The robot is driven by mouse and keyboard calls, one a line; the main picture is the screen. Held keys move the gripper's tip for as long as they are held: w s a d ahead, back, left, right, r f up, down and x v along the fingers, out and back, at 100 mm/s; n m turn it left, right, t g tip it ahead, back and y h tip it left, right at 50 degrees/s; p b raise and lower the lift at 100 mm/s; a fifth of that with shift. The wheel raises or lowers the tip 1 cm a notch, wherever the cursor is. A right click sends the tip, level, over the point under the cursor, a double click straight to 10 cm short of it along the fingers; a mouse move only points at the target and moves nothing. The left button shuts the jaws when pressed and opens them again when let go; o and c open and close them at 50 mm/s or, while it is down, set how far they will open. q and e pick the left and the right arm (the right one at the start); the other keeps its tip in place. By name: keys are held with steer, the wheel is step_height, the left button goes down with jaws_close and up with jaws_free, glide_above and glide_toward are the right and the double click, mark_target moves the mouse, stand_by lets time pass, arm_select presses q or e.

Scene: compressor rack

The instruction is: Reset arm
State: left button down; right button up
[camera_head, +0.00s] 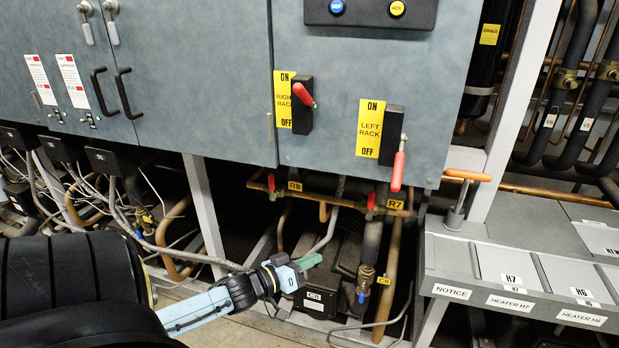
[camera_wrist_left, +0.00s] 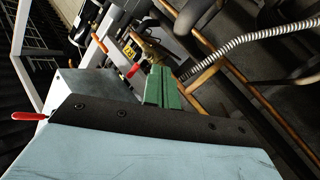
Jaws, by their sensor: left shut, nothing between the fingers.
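My left gripper (camera_head: 308,262) reaches in from the lower left of the head view, in front of the pipes below the cabinet. Its green fingers are together and hold nothing; they also show in the left wrist view (camera_wrist_left: 162,88). The gripper is below both rack switches and apart from them. The right rack switch (camera_head: 303,103) has its red handle tilted up and left, towards ON. The left rack switch (camera_head: 396,150) has its red handle pointing down, towards OFF. My right gripper is in neither view.
Grey cabinet doors with black handles (camera_head: 125,92) are at the upper left. Pipes with red valve handles (camera_head: 371,201) run behind the gripper. A grey ledge with heater labels (camera_head: 510,303) stands at the right, with a copper-coloured handle (camera_head: 467,176) beside it.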

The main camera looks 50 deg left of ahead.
arm_select(q)
steer(key=shift+s+f, duration=0.1)
steer(key=shift+f, duration=0.45)
steer(key=s+d+f+g+y+b, duration=0.1)
steer(key=s+f+g, duration=0.25)
steer(key=f, duration=0.55)
steer(key=s+d+f+m+g+y, duration=0.1)
steer(key=s+d+f+g, duration=0.1)
steer(key=s+f, duration=0.5)
steer(key=s+d+f+g+y+b, duration=0.1)
steer(key=s+f+g, duration=0.15)
steer(key=f, duration=0.95)
steer(key=s+d+f+m+g, duration=0.2)
steer(key=s+d+f, duration=0.3)
steer(key=s, duration=0.3)
steer(key=s+d+f+m+g+h+b, duration=0.1)
steer(key=s+d+f+m+g, duration=0.1)
steer(key=s+d+f, duration=0.3)
steer(key=s+d+f+m+g+b, duration=0.1)
steer(key=s+d+f+g, duration=0.3)
steer(key=s, duration=0.7)
steer(key=shift+d+f+m+h, duration=0.3)
steer(key=shift+d+f+m, duration=0.3)
steer(key=shift+d+f, duration=0.2)
